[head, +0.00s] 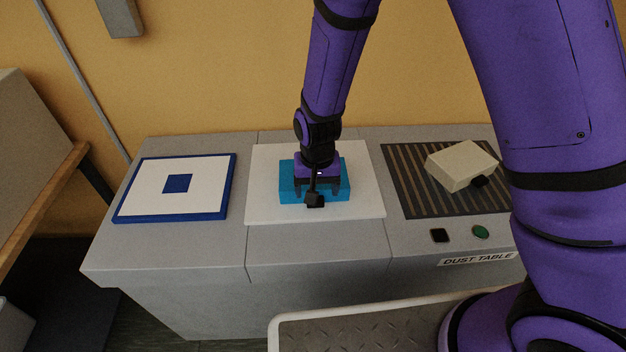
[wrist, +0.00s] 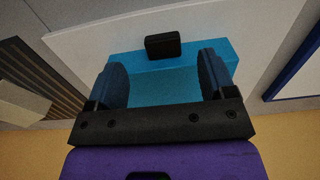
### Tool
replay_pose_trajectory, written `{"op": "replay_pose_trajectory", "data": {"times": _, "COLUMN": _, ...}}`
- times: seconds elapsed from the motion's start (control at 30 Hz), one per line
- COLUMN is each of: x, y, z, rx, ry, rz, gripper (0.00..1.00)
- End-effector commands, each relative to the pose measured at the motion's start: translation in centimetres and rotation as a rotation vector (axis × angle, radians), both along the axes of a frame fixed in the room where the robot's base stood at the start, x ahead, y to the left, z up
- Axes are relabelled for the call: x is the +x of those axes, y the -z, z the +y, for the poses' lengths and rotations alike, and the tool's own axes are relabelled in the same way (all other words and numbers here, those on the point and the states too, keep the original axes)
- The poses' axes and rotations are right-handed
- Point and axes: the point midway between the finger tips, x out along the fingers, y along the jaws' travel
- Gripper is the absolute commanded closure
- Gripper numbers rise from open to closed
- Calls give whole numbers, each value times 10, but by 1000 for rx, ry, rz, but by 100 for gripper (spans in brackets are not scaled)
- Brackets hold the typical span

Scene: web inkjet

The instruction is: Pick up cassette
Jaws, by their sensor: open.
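A bright blue block-shaped cassette (head: 342,188) with a black knob (wrist: 163,45) lies on a white panel in the middle of the grey bench. My gripper (head: 317,188) is right over the cassette, pointing down, and hides its middle in the head view. In the wrist view my gripper (wrist: 163,68) has its two fingers apart, with the blue cassette (wrist: 165,86) showing between them and past them on the outer sides. I cannot tell whether the fingers touch it. The black knob lies ahead of the fingers.
To the right, a similar beige block (head: 459,166) with a black knob rests on a slatted dark grille (head: 415,196). A blue-framed white board (head: 140,192) lies to the left. A green button (head: 481,232) and "DUST TABLE" label are at the bench front.

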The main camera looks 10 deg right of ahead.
Motion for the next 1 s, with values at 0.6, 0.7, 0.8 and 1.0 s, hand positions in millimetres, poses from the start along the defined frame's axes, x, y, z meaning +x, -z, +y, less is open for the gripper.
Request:
{"op": "replay_pose_trajectory", "data": {"times": 0.6, "x": -1, "y": 59, "z": 2, "rx": -1, "ry": 1, "rz": 2, "gripper": 23}}
{"op": "replay_pose_trajectory", "data": {"times": 0.7, "x": 0, "y": 65, "z": 3, "rx": 1, "ry": 1, "rz": 0, "gripper": 23}}
{"op": "replay_pose_trajectory", "data": {"times": 0.8, "x": 0, "y": 66, "z": 3, "rx": 1, "ry": 0, "rz": -1, "gripper": 23}}
{"op": "replay_pose_trajectory", "data": {"times": 1.0, "x": -1, "y": 66, "z": 3, "rx": 1, "ry": 0, "rz": -1, "gripper": 30}}
